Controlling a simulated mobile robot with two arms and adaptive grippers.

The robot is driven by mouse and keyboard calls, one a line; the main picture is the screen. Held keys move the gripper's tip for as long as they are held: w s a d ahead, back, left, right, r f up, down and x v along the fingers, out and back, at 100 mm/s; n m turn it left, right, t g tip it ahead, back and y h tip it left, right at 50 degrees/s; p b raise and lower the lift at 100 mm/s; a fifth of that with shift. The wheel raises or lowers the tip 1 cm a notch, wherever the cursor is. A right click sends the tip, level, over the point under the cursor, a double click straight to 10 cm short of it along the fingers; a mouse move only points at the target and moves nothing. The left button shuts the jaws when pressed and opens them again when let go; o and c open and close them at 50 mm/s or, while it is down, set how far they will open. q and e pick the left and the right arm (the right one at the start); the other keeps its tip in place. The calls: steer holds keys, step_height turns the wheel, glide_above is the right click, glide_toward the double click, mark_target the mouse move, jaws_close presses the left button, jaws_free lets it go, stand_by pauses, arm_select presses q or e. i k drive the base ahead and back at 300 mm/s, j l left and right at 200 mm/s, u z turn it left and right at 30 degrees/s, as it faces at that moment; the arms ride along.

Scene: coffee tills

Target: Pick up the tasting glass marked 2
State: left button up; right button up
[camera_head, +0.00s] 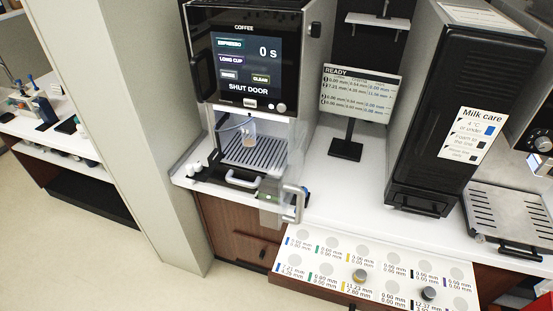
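No mark 2 can be read on any glass in this view. A small clear vessel with a brownish tint (248,130) shows inside the open bay of the coffee machine (246,60), above its drip grate; I cannot tell whether it is a tasting glass. Two small round grey-topped pieces stand on the white labelled board at the front: one with a yellowish side (360,276) and a darker one (428,293). I cannot tell what they are. Neither of my grippers is in view.
A clear door with a handle (290,203) stands open in front of the machine, whose screen reads "SHUT DOOR". The labelled board (325,262) juts out at the front. A READY display (360,95), a black milk unit (455,90) and a metal grate (508,215) stand right.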

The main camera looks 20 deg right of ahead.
mark_target(248, 131)
steer(key=i+j+z, duration=0.2)
steer(key=j, duration=0.4)
steer(key=i+j+z, duration=0.1)
steer(key=j+z, duration=0.15)
steer(key=j, duration=0.3)
steer(key=i+j+z, duration=0.2)
steer(key=j, duration=0.45)
steer(key=k+l, duration=0.05)
steer(key=k, duration=0.05)
